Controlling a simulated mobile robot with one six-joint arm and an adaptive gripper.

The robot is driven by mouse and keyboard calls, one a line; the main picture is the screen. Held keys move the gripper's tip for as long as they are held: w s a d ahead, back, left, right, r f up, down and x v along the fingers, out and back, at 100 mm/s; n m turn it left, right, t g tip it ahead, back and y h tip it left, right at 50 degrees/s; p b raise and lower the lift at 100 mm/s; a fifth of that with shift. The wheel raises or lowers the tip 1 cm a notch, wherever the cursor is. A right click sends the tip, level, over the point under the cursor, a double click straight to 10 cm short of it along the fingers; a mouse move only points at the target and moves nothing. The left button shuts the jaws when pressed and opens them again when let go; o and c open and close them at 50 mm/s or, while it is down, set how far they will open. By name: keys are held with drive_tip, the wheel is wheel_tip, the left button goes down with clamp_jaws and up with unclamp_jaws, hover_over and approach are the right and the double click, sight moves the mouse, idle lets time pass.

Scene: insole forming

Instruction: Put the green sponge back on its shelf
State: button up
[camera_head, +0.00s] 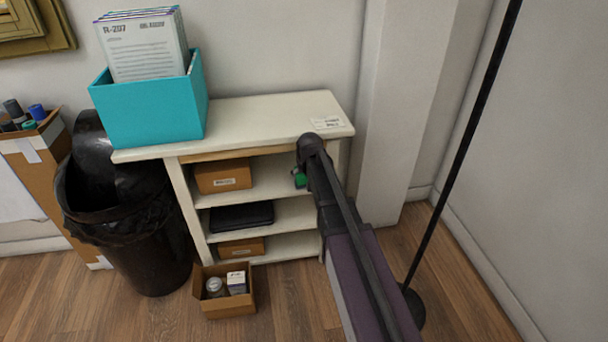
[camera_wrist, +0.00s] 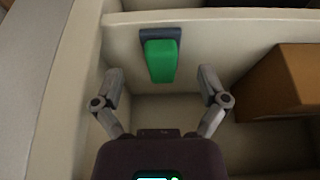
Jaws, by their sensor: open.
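The green sponge (camera_wrist: 161,61) has a dark grey-blue strip at its upper end in the wrist view. It appears to lie on a pale surface inside the white shelf unit (camera_head: 240,118). In the head view a small part of the sponge (camera_head: 299,180) shows at the upper compartment, beside my arm. My gripper (camera_wrist: 160,74) is open, with one finger on each side of the sponge's lower end in the wrist view. There is a gap on both sides, and neither finger visibly touches it. How far the fingertips are from it in depth I cannot tell. My arm hides the gripper in the head view.
A cardboard box (camera_head: 223,176) shares the upper compartment; it shows close to the right finger in the wrist view (camera_wrist: 281,85). A dark flat item (camera_head: 242,216) lies below. A teal file box (camera_head: 150,112) stands on top. A black bin (camera_head: 150,240) stands left, an open carton (camera_head: 228,308) in front.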

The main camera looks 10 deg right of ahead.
drive_tip(key=shift+p+v, duration=2.45)
drive_tip(key=shift+v, duration=0.5)
drive_tip(key=shift+s, duration=0.1)
drive_tip(key=s+f+g, duration=0.1)
drive_tip(key=s+g, duration=0.3)
drive_tip(key=s, duration=2)
drive_tip(key=shift+s, duration=0.3)
drive_tip(key=shift+f, duration=0.15)
